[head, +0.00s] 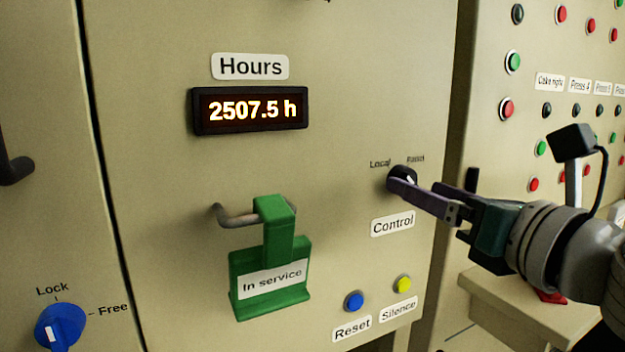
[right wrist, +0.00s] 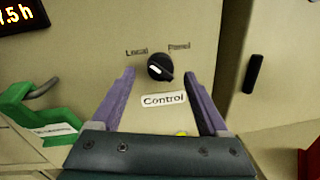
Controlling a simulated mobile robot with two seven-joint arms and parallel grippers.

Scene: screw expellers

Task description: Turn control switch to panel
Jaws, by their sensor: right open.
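The control switch (head: 406,174) is a black round knob with a white mark, set between the labels "Local" and "Panel" and above a "Control" label. In the right wrist view the knob (right wrist: 160,66) shows between and just beyond my fingertips, its white mark on its left part. I cannot tell firmly which label the mark points to. My right gripper (head: 408,188) is open in front of the switch, and one purple finger partly covers the knob in the head view. Both fingers of the gripper (right wrist: 159,74) show in the right wrist view, apart from the knob in the picture. My left gripper is out of view.
A green "In service" tag (head: 270,268) hangs from a handle (head: 235,217) left of the switch. Blue (head: 354,300) and yellow (head: 404,283) buttons sit below. A dark handle (right wrist: 253,74) is on the panel to the right. A ledge (head: 510,292) lies below my right arm.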

